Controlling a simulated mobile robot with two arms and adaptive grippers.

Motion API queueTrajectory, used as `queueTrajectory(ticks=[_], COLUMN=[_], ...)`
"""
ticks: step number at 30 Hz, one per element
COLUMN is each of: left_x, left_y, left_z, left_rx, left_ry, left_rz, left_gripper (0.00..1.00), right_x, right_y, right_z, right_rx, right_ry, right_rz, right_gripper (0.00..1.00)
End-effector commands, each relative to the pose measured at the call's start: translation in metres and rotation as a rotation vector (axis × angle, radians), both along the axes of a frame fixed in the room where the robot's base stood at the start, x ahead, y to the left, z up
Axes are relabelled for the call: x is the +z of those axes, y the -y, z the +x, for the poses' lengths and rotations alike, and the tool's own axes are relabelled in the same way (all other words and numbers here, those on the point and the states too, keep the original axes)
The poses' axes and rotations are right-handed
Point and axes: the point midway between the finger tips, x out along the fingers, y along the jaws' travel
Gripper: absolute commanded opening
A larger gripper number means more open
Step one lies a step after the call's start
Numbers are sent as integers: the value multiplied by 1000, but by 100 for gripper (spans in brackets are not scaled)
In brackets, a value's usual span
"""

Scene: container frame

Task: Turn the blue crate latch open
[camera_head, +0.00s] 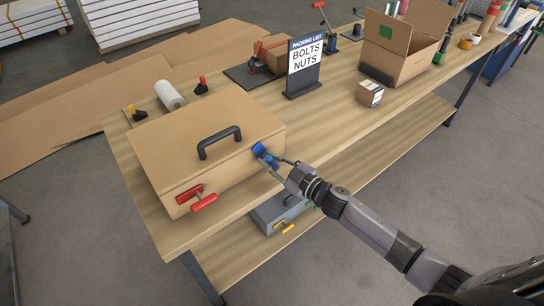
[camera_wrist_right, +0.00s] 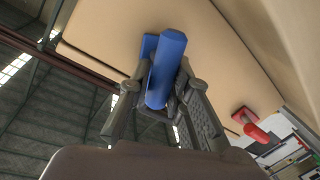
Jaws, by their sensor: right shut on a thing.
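A tan crate (camera_head: 165,162) with a dark handle (camera_head: 219,142) on its lid stands on the wooden table, its lid down. The blue latch (camera_head: 259,149) is on the crate's right side. My right gripper (camera_head: 273,164) is at this latch, and its fingers are shut on the blue latch. In the right wrist view the blue latch (camera_wrist_right: 166,68) lies between the two fingers of the right gripper (camera_wrist_right: 165,98), against the tan crate wall. A red latch (camera_head: 204,202) is on the crate's front side; it also shows in the right wrist view (camera_wrist_right: 255,130). My left gripper is not in view.
A sign (camera_head: 304,66) reads "PACKING LIST BOLTS NUTS". A white roll (camera_head: 169,95) lies behind the crate. A grey case (camera_head: 272,216) sits on the lower shelf. The tabletop right of the crate is clear.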

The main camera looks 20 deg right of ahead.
Motion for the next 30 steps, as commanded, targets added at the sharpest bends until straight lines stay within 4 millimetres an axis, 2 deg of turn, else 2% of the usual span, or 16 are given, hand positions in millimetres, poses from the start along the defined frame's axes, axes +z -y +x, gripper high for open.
queueTrajectory(ticks=[12,30], left_x=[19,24], left_y=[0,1], left_z=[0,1], left_rx=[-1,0], left_ry=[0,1], left_rz=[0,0], left_gripper=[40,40], right_x=[-4,-11], right_y=[-5,-7], right_z=[-3,-4], right_rx=[5,4], right_ry=[131,312], right_rz=[-372,-871], right_gripper=[0,0])
